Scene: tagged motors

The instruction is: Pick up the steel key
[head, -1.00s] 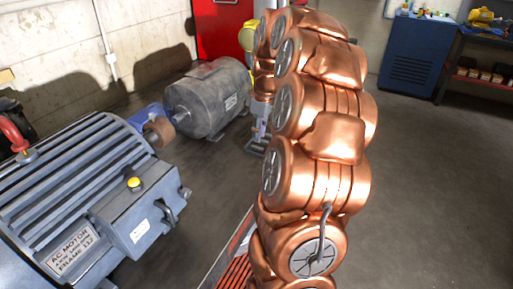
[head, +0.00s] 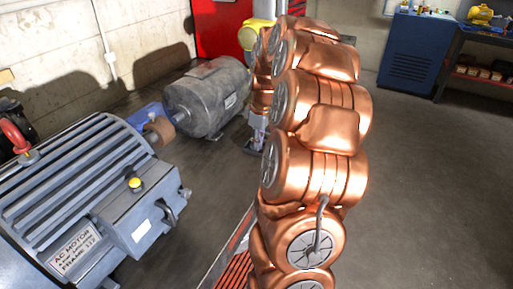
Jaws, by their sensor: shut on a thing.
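My gripper (head: 256,143) shows only in part, low behind my copper arm and close to the right side of the grey motor (head: 212,97). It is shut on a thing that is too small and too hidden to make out. I cannot pick out the steel key in the head view. My arm covers most of the area around the gripper.
A blue-grey motor (head: 75,185) with a red lifting eye and a yellow button fills the left. A red cabinet (head: 222,28) stands at the back wall. A blue cabinet (head: 416,52) and a dark bench (head: 480,58) stand back right. The floor (head: 435,190) at right is clear.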

